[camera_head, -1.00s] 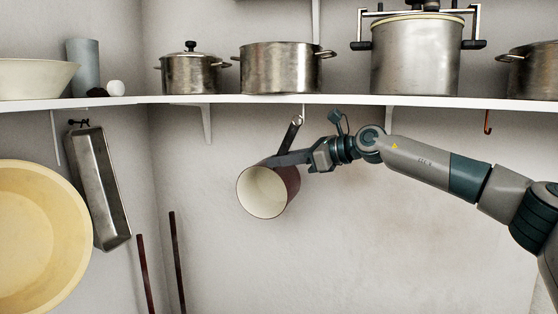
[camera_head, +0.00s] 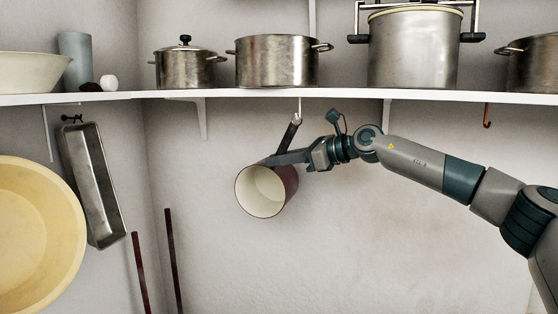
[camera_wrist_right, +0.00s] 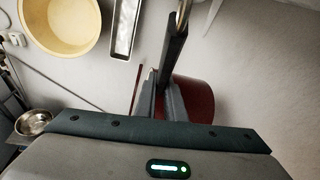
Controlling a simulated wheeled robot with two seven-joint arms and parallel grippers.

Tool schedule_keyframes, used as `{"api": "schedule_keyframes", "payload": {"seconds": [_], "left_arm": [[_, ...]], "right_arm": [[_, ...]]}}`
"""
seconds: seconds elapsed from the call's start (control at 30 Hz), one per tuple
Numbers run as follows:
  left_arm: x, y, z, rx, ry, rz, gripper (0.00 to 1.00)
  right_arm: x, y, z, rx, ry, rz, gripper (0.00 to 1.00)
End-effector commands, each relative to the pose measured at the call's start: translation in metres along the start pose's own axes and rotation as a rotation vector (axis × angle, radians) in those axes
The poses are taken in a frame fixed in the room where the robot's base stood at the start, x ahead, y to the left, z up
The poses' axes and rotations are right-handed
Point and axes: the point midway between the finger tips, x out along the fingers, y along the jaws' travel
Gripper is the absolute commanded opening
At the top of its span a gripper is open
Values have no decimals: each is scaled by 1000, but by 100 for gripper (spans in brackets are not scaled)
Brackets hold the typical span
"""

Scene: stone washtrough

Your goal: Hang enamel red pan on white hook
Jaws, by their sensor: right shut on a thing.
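The red pan (camera_head: 285,185), dark red outside and cream inside, hangs in the air below the shelf with its mouth facing me. Its dark handle (camera_head: 288,135) points up and slightly right. My right gripper (camera_head: 272,161) is shut on the pan near the handle's base. The white hook (camera_head: 299,106) hangs under the shelf edge, right at the handle's top end; I cannot tell whether the handle is on it or only close. The right wrist view shows the pan's red side (camera_wrist_right: 196,100) beyond the fingers and the handle (camera_wrist_right: 173,52) rising. My left gripper is not in view.
The white shelf (camera_head: 345,96) above carries several steel pots. A red hook (camera_head: 487,116) hangs under it at right. A steel tray (camera_head: 92,185) and a yellow basin (camera_head: 35,240) are at left. Two dark rods (camera_head: 173,260) stand below. The wall right of the pan is bare.

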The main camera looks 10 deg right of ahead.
Motion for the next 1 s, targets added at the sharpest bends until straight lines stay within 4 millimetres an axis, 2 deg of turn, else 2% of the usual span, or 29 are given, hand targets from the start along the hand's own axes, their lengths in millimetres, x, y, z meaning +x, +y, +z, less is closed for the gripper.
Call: {"api": "schedule_keyframes", "payload": {"seconds": [0.07, 0.1, 0.17, 0.83, 0.93, 1.0], "left_arm": [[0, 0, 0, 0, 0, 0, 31], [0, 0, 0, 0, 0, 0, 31], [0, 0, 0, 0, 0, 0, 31], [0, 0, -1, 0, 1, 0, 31], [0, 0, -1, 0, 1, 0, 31], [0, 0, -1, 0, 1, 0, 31]], "right_arm": [[-1, 0, 3, -2, -4, -1, 0], [-1, 0, 3, -2, -4, -1, 19], [0, 0, 2, -2, -4, -1, 31], [0, 0, 0, 0, 0, 0, 31], [0, 0, -2, 1, 2, 1, 54], [0, 0, -1, 1, 2, 1, 56]]}}
